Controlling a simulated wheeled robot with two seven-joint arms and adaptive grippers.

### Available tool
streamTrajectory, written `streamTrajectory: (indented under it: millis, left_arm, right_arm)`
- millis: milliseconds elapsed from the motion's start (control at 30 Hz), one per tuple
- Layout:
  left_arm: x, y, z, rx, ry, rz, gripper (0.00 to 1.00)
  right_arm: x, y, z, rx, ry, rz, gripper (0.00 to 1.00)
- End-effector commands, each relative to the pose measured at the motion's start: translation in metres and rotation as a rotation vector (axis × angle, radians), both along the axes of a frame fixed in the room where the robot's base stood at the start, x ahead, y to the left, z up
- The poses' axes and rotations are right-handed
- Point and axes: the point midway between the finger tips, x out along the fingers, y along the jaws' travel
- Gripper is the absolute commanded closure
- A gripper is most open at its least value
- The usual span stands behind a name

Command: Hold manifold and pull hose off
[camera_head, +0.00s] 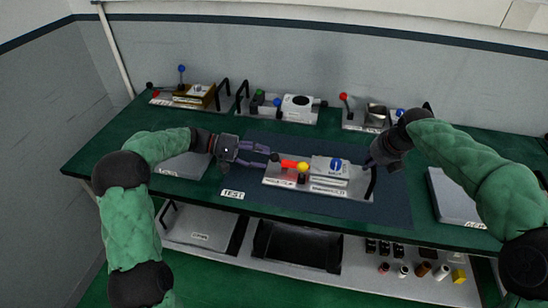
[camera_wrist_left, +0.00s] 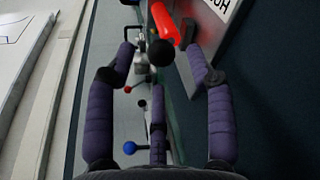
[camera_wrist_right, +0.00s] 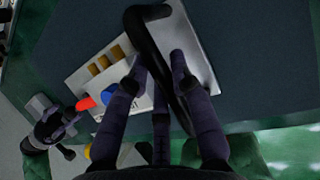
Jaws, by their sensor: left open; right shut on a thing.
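The manifold fixture (camera_head: 330,183) is a pale plate on the dark mat, carrying a white block with a blue disc (camera_head: 336,164) and a yellow knob (camera_head: 303,168). A red tube-like part (camera_head: 289,164), apparently the hose, points left from it, with a black ball (camera_wrist_left: 160,53) near its end. My left gripper (camera_head: 267,156) is open, its fingers on either side of the black ball; contact cannot be told. My right gripper (camera_head: 373,163) is shut on the black handle (camera_wrist_right: 165,65) at the plate's right end. The red part also shows in the right wrist view (camera_wrist_right: 86,103).
Several lever fixtures stand along the back, including one with a red ball (camera_head: 343,96). A grey plate (camera_head: 185,165) lies left and another (camera_head: 455,200) right. A black tray (camera_head: 298,243) and small cylinders (camera_head: 424,269) sit on the lower shelf.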

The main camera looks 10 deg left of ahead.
Motion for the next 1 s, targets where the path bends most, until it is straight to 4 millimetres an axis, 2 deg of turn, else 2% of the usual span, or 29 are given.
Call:
streamTrajectory:
  millis: [33, 300, 667, 767, 867, 900, 1000]
  left_arm:
    - [0.001, -0.01, -0.002, -0.001, 0.001, -0.004, 0.46]
    - [0.005, -0.038, -0.009, 0.0, 0.0, -0.001, 0.46]
    - [0.006, -0.043, -0.01, 0.001, 0.0, -0.001, 0.46]
    - [0.006, -0.043, -0.01, 0.001, 0.0, -0.001, 0.69]
    - [0.006, -0.042, -0.01, 0.001, 0.0, -0.001, 0.97]
    - [0.006, -0.042, -0.01, 0.001, 0.0, -0.001, 1.0]
    - [0.006, -0.042, -0.01, 0.001, 0.0, -0.001, 1.0]
  right_arm:
    - [-0.003, 0.002, -0.01, -0.003, 0.017, 0.005, 1.0]
    - [-0.003, 0.002, -0.01, -0.003, 0.017, 0.005, 1.0]
    - [-0.003, 0.003, -0.01, -0.002, 0.017, 0.006, 1.0]
    - [-0.003, 0.003, -0.01, -0.002, 0.017, 0.006, 1.0]
    - [-0.003, 0.003, -0.01, -0.002, 0.017, 0.006, 1.0]
    - [-0.003, 0.003, -0.01, -0.002, 0.017, 0.006, 1.0]
    - [-0.003, 0.003, -0.01, -0.002, 0.017, 0.005, 1.0]
